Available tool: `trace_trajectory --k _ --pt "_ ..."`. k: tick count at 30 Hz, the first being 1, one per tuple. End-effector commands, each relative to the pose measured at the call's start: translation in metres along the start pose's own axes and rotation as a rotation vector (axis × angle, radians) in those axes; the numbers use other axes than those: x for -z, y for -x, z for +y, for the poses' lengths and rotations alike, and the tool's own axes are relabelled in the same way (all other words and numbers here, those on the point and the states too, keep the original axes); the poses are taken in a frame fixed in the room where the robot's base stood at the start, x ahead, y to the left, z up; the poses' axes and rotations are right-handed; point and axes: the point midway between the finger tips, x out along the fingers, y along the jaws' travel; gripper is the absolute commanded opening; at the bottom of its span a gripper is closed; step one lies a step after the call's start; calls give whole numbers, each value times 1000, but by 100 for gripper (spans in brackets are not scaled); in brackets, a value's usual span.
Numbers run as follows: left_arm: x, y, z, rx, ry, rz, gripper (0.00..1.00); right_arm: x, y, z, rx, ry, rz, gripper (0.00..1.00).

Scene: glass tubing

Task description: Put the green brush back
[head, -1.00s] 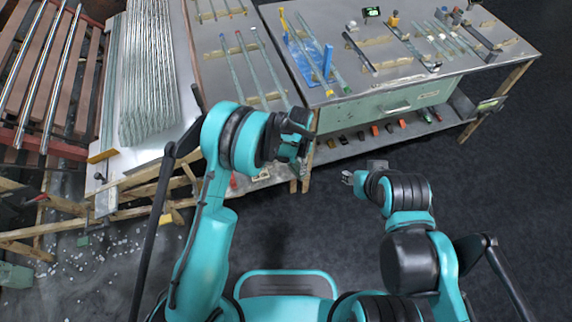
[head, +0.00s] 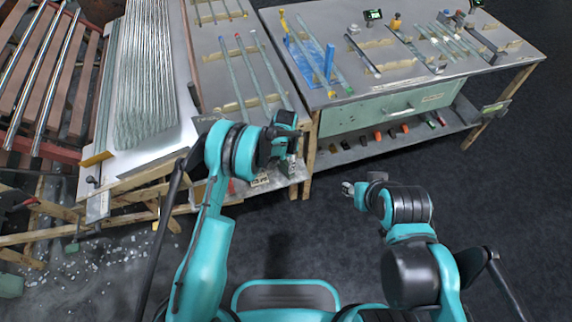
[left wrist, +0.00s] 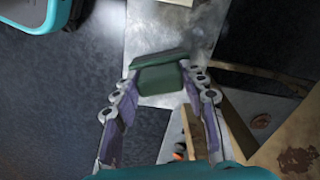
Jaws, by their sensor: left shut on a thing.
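The green brush (left wrist: 161,79) is in the left wrist view, a dark green block between the two fingers. My left gripper (left wrist: 158,88) is shut on it, with a finger on each side. In the head view my left gripper (head: 291,160) is over the front edge of the left bench, and a little green of the brush shows below it, largely hidden by the gripper. Whether the brush touches the bench is unclear. My right gripper (head: 348,187) is small in the head view, over the dark floor, well apart from the benches; its finger opening is unclear.
The left bench (head: 208,70) bears several long tubes on wooden rests. The right bench (head: 405,84) holds tubes, a blue rack (head: 304,54) and a green drawer (head: 387,109), with a lower shelf (head: 345,153) of small items. Dark floor is clear on the right.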

Motion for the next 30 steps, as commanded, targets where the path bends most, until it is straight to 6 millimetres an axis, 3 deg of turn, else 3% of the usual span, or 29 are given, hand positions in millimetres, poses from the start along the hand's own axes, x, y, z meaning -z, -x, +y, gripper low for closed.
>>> trace_trajectory --k 6,7,9,20,23,30 --pt "0 -4 0 0 0 0 11 -2 -3 0 0 0 0 40" --pt "0 -4 0 0 0 0 47 -2 -3 0 0 0 0 40" --pt "0 -3 0 0 0 0 63 -2 -2 0 0 0 0 40" --pt "0 1 0 0 0 0 63 1 1 0 0 0 0 40" --pt "0 14 0 0 0 0 63 4 6 0 0 0 0 40" --pt "0 68 0 0 0 0 63 18 26 0 0 0 0 40"
